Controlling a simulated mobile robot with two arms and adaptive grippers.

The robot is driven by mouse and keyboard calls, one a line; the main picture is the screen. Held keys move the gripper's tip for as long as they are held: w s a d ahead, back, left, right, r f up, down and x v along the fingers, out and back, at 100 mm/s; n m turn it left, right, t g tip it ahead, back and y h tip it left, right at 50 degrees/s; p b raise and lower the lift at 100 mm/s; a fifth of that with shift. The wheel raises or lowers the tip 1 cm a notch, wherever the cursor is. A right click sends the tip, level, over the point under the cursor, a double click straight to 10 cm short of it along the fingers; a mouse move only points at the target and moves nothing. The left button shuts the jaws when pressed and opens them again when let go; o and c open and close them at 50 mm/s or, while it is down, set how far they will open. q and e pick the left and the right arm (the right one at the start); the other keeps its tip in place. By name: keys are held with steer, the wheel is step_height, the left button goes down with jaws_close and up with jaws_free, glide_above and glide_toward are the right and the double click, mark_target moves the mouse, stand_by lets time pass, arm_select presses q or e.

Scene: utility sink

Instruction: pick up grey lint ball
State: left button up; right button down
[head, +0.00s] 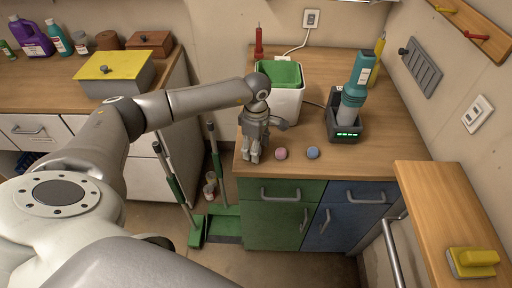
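My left gripper (253,156) points down over the front left part of the wooden counter (389,155). Its fingers look close together, but at this size I cannot tell whether they are shut or hold something. No grey lint ball can be made out; the grey fingers cover the counter spot behind them. A pink ball (281,154) lies just right of the gripper, apart from it. A blue ball (313,152) lies further right. My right gripper is not in view.
A white bin with a green liner (283,101) stands behind the gripper. A grey charging dock (345,127) holds a teal-and-grey device (355,85) to the right. A broom (175,185) and a green dustpan (224,226) stand left of the cabinet. The counter's front right is clear.

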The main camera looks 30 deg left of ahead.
arm_select(q)
steer(key=shift+f, duration=0.1)
steer(key=shift+c, duration=0.3)
steer(key=c, duration=0.7)
